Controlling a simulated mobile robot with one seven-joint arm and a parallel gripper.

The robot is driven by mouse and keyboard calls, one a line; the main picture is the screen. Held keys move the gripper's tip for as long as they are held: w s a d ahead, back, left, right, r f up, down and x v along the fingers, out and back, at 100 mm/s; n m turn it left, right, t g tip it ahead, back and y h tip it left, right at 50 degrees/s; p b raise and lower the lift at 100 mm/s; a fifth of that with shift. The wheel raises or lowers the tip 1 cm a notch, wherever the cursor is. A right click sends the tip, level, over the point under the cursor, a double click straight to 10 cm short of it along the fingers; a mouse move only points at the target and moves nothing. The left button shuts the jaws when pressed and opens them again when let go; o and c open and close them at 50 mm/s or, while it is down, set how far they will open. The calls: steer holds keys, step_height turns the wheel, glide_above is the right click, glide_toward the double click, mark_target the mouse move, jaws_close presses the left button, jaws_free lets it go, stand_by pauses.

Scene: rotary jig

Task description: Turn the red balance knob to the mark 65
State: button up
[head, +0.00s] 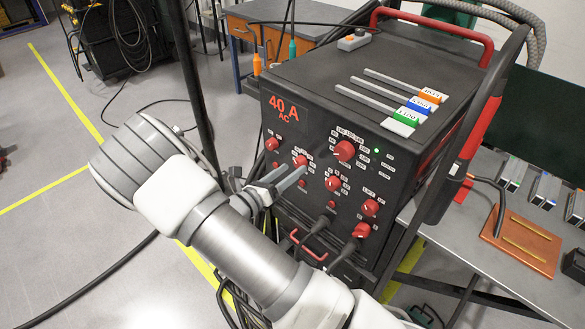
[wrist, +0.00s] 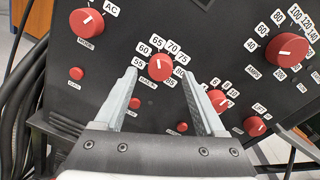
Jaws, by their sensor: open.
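The red balance knob (wrist: 160,66) is on the black front panel, ringed by white labels that include 55, 60, 65, 70 and 75. A small white mark shows on the knob, but I cannot tell exactly which number it points at. In the head view the knob (head: 300,161) sits on the left part of the panel. My gripper (wrist: 158,79) is open and empty, with one grey finger to each side of the knob, slightly below it in the picture. In the head view my gripper (head: 289,180) is close to the panel; contact cannot be told.
Other red knobs are near: the amps knob (wrist: 287,50) at right, the mode knob (wrist: 86,23) at upper left, and a knob (wrist: 217,101) close to my right finger. Cables (wrist: 25,95) run along the panel's left side. A grey table (head: 450,245) stands at right.

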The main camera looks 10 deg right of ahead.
steer(key=p+v, duration=0.1)
steer(key=v, duration=1.4)
steer(key=shift+s+a, duration=0.2)
steer(key=shift+a, duration=0.1)
steer(key=s+d+r+m+g+y+p, duration=0.4)
steer(key=s+d+r+m+g+y, duration=0.15)
steer(key=d+r+m+g, duration=0.75)
steer(key=s+r+m+t+y+p, duration=0.2)
steer(key=s+r+m+t+y, duration=0.2)
steer(key=s+r+m, duration=0.2)
steer(key=s+d+r+m+t+y+p, duration=0.1)
steer(key=s+r+m+t+y+p, duration=0.2)
steer(key=s+r+m, duration=0.3)
step_height(320, 180, up, 7)
steer(key=m+t+y, duration=0.1)
steer(key=m, duration=0.4)
steer(key=shift+d+r+m+y, duration=0.25)
steer(key=shift+d+m+y, duration=0.05)
steer(key=shift+y, duration=0.05)
